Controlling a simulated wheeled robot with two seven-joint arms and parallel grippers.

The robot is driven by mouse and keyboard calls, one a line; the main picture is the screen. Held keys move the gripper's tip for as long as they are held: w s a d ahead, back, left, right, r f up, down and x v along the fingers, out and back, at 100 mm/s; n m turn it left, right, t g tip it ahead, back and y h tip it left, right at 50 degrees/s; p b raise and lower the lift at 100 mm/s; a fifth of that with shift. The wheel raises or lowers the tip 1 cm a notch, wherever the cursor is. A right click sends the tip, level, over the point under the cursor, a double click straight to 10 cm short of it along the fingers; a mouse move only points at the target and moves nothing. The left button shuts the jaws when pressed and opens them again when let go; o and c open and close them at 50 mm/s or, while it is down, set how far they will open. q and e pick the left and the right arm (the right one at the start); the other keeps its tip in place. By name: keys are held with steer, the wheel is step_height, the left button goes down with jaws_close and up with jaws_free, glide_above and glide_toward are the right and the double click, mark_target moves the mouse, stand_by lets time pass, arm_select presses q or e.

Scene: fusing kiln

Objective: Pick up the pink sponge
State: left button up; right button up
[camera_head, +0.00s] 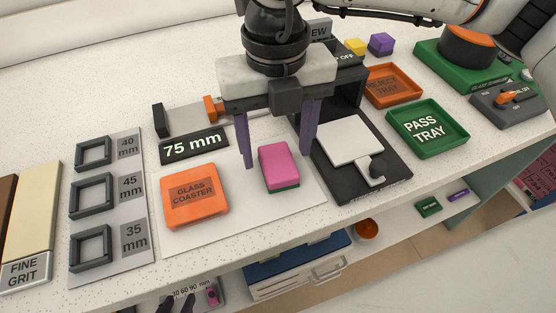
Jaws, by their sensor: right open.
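The pink sponge (279,162), a small block with a green bottom layer, lies on a white mat (235,225) on the counter, right of the orange glass coaster. My right gripper (277,159) reaches in from the upper right and points down over the sponge. Its two purple fingers are wide apart, one on the left and one on the right of the sponge, with a visible gap on each side. It holds nothing. How far the fingertips are above the mat is hard to tell.
The orange glass coaster (195,201) lies close on the left. A dark stand with a white plate (350,140) is close on the right. A 75 mm gauge (194,146) lies behind. Green pass tray (455,152) and orange reject tray (418,94) stand further right.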

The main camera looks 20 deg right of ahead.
mark_target(276, 156)
steer(key=shift+f, duration=0.95)
steer(key=shift+c, duration=0.4)
steer(key=c, duration=1)
steer(key=shift+c, duration=0.2)
steer(key=shift+r, duration=0.1)
step_height(276, 156, up, 10)
